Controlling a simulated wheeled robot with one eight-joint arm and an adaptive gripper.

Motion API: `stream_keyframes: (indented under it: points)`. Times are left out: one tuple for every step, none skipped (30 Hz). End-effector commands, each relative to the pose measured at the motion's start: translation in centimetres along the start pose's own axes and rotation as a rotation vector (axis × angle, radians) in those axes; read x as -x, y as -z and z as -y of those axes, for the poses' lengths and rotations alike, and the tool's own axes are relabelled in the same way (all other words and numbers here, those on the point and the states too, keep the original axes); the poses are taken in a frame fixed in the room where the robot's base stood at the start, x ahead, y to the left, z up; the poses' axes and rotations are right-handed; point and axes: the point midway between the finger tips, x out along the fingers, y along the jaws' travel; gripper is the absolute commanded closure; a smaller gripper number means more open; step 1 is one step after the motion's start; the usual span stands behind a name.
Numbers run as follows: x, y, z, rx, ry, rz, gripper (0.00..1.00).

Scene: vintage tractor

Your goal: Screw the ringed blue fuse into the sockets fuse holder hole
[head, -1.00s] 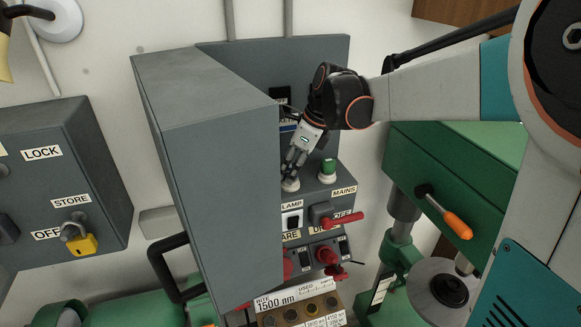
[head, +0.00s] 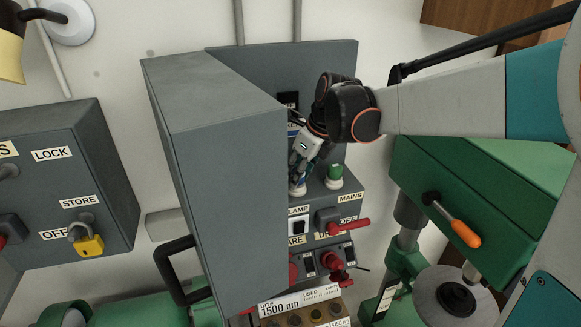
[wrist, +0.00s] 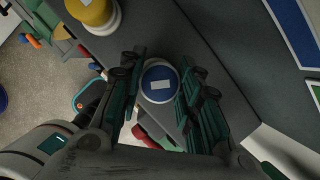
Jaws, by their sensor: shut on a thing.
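The blue fuse (wrist: 160,82) shows end-on in the wrist view, with a blue face, a white label and a white rim. My gripper (wrist: 158,88) has one finger on each side of it and is shut on it. In the head view my gripper (head: 299,176) points down at a white round base (head: 298,190) on the grey panel's ledge. Its fingers hide most of the blue fuse there. I cannot tell how deep the fuse sits in its holder hole. No label reading "sockets" is legible.
A green-capped fuse (head: 335,174) stands just right of my gripper, above the MAINS label. A yellow-capped piece (wrist: 95,12) shows in the wrist view. The grey cabinet door (head: 220,170) stands close left. A red-handled switch (head: 345,222) juts out below.

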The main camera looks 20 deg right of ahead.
Motion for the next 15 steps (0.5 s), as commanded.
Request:
stream_keyframes:
  points:
    - [-0.04, 0.06, -0.03, 0.001, -0.001, -0.001, 0.82]
    - [-0.04, 0.06, -0.03, 0.001, -0.001, -0.001, 0.82]
    - [-0.04, 0.06, -0.03, 0.001, -0.001, -0.001, 0.82]
    - [-0.04, 0.06, -0.03, 0.001, -0.001, -0.001, 0.82]
    - [-0.04, 0.05, -0.04, -0.002, 0.000, -0.001, 0.82]
    - [-0.04, 0.05, -0.07, -0.013, 0.004, -0.001, 0.82]
    - [-0.05, 0.04, -0.08, -0.028, 0.011, -0.001, 0.82]
    - [-0.05, 0.05, -0.09, -0.047, 0.018, -0.001, 0.82]
    - [-0.06, 0.08, -0.09, -0.074, 0.030, -0.002, 0.82]
    - [-0.06, 0.07, -0.08, -0.092, 0.038, -0.002, 0.82]
    - [-0.06, 0.05, -0.08, -0.107, 0.044, -0.001, 0.82]
    - [-0.06, 0.05, -0.07, -0.123, 0.051, -0.001, 0.82]
    - [-0.06, 0.05, -0.06, -0.131, 0.054, -0.001, 0.82]
    - [-0.05, 0.06, -0.05, -0.136, 0.056, -0.001, 0.82]
    - [-0.05, 0.06, -0.05, -0.139, 0.057, -0.001, 0.82]
